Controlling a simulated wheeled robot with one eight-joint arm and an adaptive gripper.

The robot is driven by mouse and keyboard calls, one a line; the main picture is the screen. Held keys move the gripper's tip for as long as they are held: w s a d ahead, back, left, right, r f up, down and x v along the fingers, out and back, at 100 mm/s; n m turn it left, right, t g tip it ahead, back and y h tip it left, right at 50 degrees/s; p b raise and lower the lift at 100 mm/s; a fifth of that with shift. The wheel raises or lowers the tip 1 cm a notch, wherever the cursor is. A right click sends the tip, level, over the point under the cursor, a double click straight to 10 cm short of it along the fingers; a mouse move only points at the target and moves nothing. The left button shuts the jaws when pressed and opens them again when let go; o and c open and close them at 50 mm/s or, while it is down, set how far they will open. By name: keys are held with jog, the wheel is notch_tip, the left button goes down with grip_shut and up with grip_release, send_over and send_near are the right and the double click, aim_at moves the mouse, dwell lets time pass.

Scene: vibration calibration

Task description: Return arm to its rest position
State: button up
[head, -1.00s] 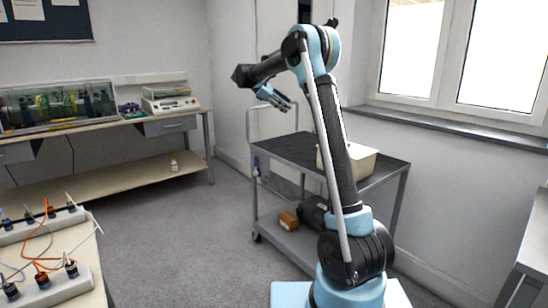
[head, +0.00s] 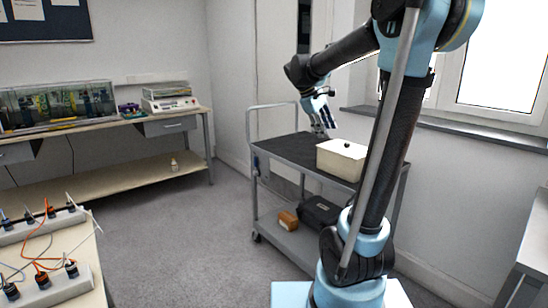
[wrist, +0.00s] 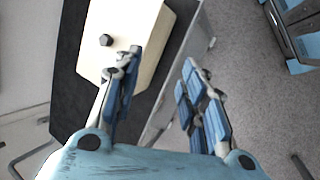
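My gripper (head: 321,116) hangs from my arm, pointing down, above the dark top of the grey cart in the head view. In the wrist view my gripper (wrist: 158,100) has its blue-padded fingers spread apart with nothing between them. A cream box (head: 341,160) with a small dark knob stands on the cart top, to the right of the fingers in the head view. The box (wrist: 120,35) is also seen beyond the left finger in the wrist view. Whether the fingers touch the box cannot be told.
The cart (head: 275,149) has a lower shelf with a black case (head: 319,211) and an orange-brown box (head: 287,220). A bench with instruments (head: 170,99) is at the back left. Cable-laden power strips (head: 50,285) lie at the near left. Open carpet (head: 190,230) lies between.

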jog(key=s+f+m+y, duration=0.2)
jog(key=s+f+m, duration=0.2)
jog(key=s+f, duration=0.7)
jog(key=s+f+m+y, duration=0.3)
jog(key=s+f, duration=0.9)
jog(key=s, duration=0.7)
jog(key=shift+a+m+y, duration=0.3)
jog(key=shift+m, duration=0.6)
jog(key=shift+w+f, duration=0.2)
jog(key=shift+w, duration=0.25)
